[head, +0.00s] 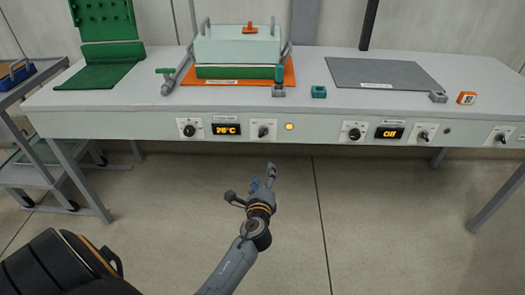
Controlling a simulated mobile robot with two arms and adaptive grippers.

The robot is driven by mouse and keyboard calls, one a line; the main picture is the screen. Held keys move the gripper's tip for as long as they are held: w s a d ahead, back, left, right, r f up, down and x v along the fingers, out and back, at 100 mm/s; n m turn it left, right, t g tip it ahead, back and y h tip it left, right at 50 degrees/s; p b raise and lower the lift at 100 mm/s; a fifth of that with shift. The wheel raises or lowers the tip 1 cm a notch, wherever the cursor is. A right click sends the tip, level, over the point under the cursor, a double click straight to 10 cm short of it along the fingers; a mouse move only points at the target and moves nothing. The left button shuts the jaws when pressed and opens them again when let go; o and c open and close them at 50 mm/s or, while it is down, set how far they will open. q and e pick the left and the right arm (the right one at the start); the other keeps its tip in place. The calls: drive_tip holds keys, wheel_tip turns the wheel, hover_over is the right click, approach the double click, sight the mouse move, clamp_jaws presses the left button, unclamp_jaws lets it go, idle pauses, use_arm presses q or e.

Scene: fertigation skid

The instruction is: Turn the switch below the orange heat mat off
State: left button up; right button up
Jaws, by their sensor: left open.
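The orange heat mat (288,75) lies on the bench under a pale box-shaped device with a green lower edge. On the bench's front panel below it are a round dial (190,131), a display (226,129) reading about 76 °C, and a small switch (263,132) on a white plate. An amber lamp (289,126) glows right of the switch. My left gripper (258,180) is open and empty, in front of and below the panel, apart from the switch. My right gripper is out of view.
A grey mat (385,73) lies to the right, with its own dial (354,133), "Off" display (390,133) and switch (422,136) below. A green block (319,92) and an orange-framed item (466,98) sit on the bench. A cart stands at left. The floor in front is clear.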

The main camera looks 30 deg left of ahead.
use_arm(q)
drive_tip(key=m+y, duration=0.1)
drive_tip(key=y, duration=0.1)
approach(262, 134)
drive_tip(key=shift+t, duration=0.3)
drive_tip(key=x, duration=0.2)
drive_tip(key=b+x, duration=0.1)
drive_tip(key=x, duration=0.2)
drive_tip(key=b+x, duration=0.1)
drive_tip(key=x, duration=0.1)
drive_tip(key=shift+w+a+f, duration=0.1)
drive_tip(key=shift+a+f, duration=0.15)
drive_tip(key=shift+f, duration=0.05)
drive_tip(key=shift+x, duration=0.85)
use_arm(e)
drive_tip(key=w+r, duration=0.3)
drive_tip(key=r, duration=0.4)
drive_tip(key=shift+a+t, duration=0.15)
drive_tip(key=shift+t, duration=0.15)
use_arm(q)
drive_tip(key=shift+r, duration=0.1)
drive_tip(key=shift+h, duration=0.4)
drive_tip(key=c, duration=1.2)
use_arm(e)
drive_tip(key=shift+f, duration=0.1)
